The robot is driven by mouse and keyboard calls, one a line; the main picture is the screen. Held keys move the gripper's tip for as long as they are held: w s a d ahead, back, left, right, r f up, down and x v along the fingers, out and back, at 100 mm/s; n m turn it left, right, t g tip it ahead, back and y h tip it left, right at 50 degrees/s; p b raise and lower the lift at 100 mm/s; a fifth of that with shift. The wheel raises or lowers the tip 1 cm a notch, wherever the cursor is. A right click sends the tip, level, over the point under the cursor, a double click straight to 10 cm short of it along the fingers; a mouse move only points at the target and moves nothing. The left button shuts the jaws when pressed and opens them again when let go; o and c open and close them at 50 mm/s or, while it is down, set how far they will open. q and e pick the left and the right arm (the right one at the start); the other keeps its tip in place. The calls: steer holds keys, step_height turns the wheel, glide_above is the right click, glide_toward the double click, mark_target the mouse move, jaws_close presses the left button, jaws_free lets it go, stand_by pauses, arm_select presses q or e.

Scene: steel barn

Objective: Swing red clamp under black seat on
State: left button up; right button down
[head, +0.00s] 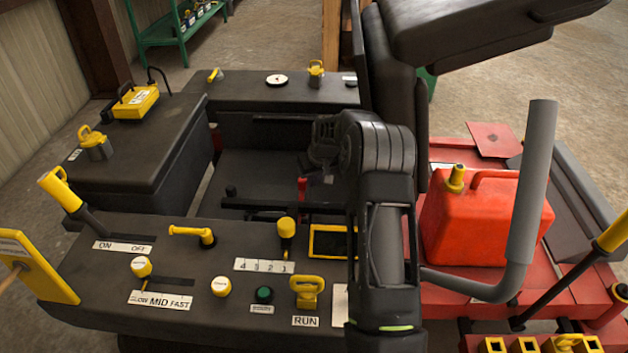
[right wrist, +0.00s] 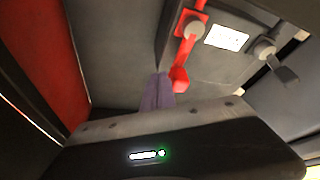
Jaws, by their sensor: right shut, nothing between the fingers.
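The red clamp (right wrist: 186,58) shows in the right wrist view as a red lever on a grey panel, its rounded end hanging beside my fingertips. In the head view a small upright red piece (head: 303,188), likely the same clamp, stands in the dark recess left of my right arm. The black seat (head: 480,30) is a large dark padded shape at top right, above and behind my arm. My right gripper (head: 326,176) reaches into the recess and is shut and empty. Its closed fingers (right wrist: 157,92) are just left of the lever's end; I cannot tell if they touch.
A white label (right wrist: 226,37) and a grey knob (right wrist: 264,48) sit right of the lever. My forearm passes over a control panel (head: 75,270) with several yellow handles. A red fuel can (head: 480,220) and a bent grey bar (head: 530,190) stand close on the right.

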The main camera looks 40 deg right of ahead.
steer(key=shift+r, duration=0.1)
steer(key=p+v, duration=0.1)
steer(key=v, duration=0.6)
steer(key=shift+r, duration=0.25)
steer(key=shift+s, duration=0.15)
stand_by(0.5)
